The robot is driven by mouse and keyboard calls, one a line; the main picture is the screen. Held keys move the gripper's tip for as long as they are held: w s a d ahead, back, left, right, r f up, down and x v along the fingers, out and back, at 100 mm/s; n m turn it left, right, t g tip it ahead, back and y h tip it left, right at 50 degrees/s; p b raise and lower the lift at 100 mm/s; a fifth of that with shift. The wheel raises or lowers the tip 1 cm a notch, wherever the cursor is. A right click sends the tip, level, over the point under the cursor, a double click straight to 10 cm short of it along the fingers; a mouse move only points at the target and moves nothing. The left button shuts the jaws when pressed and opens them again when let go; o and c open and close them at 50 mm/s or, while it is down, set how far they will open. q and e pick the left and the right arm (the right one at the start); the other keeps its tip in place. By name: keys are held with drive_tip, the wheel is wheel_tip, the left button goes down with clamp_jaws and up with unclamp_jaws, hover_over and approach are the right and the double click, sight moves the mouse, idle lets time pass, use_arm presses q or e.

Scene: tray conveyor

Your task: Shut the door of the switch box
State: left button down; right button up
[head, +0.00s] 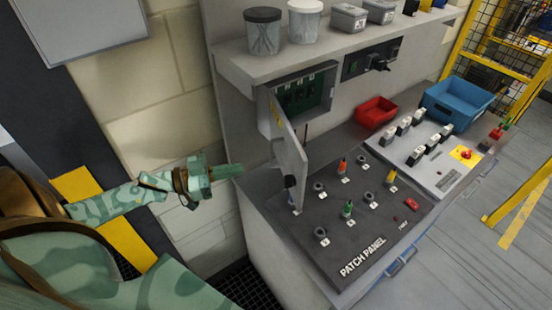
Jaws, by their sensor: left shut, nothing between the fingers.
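The switch box (329,78) is a grey box on the bench's back wall, below the shelf, with green parts inside. Its grey door (288,145) stands open, hanging out toward me over the left edge of the patch panel. A dark knob or handle shows at the door's lower front corner. My left gripper (239,169) is shut and empty, left of the door with a visible gap between them. My right gripper is not in view.
The dark patch panel (353,257) with several coloured plugs and sockets lies below the door. A red bin (376,112), a blue bin (459,101) and a switch panel (427,175) are to the right. A shelf with tubs overhangs the box.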

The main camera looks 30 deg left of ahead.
sight(286, 159)
use_arm(q)
drive_tip(key=p+x, duration=0.1)
drive_tip(key=x, duration=0.9)
drive_tip(key=shift+w+r+p, duration=0.1)
drive_tip(key=shift+p, duration=0.3)
drive_tip(key=shift+w+d, duration=0.35)
drive_tip(key=shift+w, duration=0.15)
